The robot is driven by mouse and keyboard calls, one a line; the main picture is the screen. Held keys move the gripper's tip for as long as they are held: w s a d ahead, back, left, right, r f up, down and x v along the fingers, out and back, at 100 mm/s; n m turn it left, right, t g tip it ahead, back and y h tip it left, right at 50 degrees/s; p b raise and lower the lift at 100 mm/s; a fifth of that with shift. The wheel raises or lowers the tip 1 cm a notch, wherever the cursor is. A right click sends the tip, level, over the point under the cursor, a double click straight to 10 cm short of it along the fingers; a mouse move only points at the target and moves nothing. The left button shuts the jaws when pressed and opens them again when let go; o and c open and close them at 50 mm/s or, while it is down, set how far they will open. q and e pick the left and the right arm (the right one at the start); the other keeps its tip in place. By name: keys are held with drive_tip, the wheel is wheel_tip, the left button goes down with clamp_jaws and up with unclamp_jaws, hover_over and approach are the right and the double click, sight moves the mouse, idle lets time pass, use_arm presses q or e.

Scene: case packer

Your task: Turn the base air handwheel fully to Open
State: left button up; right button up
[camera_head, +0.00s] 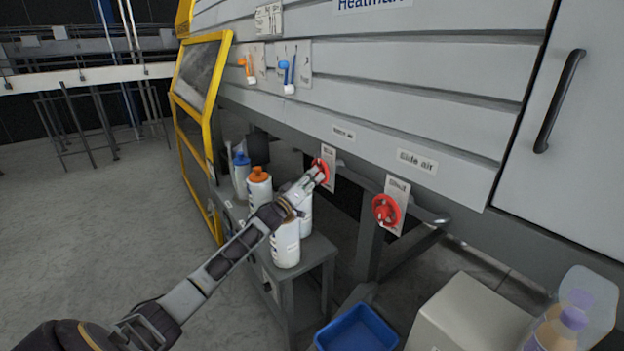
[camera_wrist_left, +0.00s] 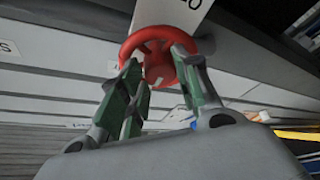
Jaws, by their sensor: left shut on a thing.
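A red handwheel (camera_head: 325,163) sits on a small white plate under the grey machine panel. The label above it (camera_head: 343,132) is too blurred to read surely. My left gripper (camera_head: 319,174) reaches up to this wheel from the lower left and is shut on it. In the left wrist view the red wheel (camera_wrist_left: 146,36) shows at the top, with the two green-padded fingers (camera_wrist_left: 160,72) on its near side. A second red handwheel (camera_head: 386,211) is to the right, below the "Side air" label (camera_head: 417,161). My right gripper is not in view.
White bottles (camera_head: 286,243), one with an orange cap (camera_head: 259,184), stand on a grey side table (camera_head: 318,247) below my left arm. A blue tray (camera_head: 356,330) and a pale box (camera_head: 468,318) are at the lower right. A yellow-framed guard (camera_head: 173,100) stands at the left.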

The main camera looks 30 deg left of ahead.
use_arm(q)
drive_tip(key=shift+m, duration=0.3)
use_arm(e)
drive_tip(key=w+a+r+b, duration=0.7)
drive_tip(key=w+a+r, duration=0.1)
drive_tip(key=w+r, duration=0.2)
use_arm(q)
drive_tip(key=shift+w+a+r+n+g+h+p, duration=0.2)
drive_tip(key=shift+n+g+h+p, duration=1.05)
drive_tip(key=shift+n, duration=3.9)
drive_tip(key=shift+s+a+r+n+g+h+p, duration=0.1)
drive_tip(key=shift+a+r+n+g+h+p, duration=0.3)
drive_tip(key=shift+n+g, duration=3.15)
drive_tip(key=shift+w+a+r+n+h+p, duration=0.15)
drive_tip(key=shift+n+h+p, duration=0.85)
drive_tip(key=shift+n, duration=5.7)
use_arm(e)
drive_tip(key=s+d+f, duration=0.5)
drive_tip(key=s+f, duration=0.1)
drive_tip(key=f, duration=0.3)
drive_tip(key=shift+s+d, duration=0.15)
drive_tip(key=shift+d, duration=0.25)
use_arm(q)
drive_tip(key=shift+d, duration=0.1)
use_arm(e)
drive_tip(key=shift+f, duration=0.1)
